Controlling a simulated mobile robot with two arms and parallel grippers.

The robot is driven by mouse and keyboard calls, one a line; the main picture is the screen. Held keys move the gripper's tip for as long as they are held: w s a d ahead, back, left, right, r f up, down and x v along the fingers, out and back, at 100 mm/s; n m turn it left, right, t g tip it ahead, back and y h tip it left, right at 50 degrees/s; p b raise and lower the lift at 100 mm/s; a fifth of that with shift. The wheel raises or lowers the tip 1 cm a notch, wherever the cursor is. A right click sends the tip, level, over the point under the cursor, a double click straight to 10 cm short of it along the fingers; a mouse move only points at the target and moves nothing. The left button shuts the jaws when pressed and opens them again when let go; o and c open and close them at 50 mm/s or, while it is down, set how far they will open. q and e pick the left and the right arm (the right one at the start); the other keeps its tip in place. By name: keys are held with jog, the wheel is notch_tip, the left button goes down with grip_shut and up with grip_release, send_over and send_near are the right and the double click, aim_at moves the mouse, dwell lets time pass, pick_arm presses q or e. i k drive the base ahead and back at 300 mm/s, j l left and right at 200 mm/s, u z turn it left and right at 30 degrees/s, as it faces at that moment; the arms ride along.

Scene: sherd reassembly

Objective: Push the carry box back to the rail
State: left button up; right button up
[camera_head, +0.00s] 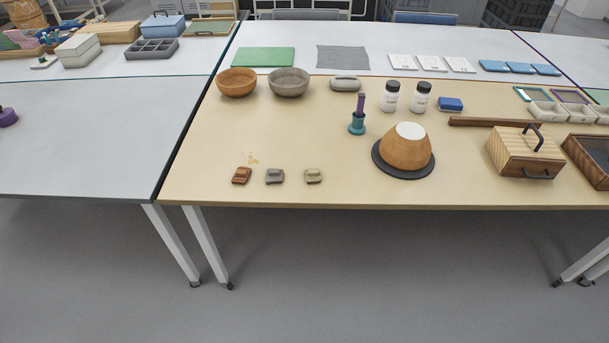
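The carry box (508,154) is a striped wooden box with a dark handle on its lid and another on its front face. It stands upright on the right part of the wooden-topped table, near the front edge. The rail (478,122) is a dark brown strip lying just behind the box. The box's lid and top handle overlap the right part of the rail in the picture, so I cannot tell whether they touch. Neither of my grippers is in view.
A dark wooden tray (590,155) stands close to the box's right. An upturned bowl on a black disc (406,158) is to its left. Three small sherds (275,176) lie at the front left. White jars (420,98) and a blue block (450,104) stand behind.

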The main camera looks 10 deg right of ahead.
aim_at(502, 143)
jog(key=z, duration=1.6)
jog(key=i+l+z, duration=0.1)
jog(key=i+z, duration=0.3)
jog(key=i, duration=0.2)
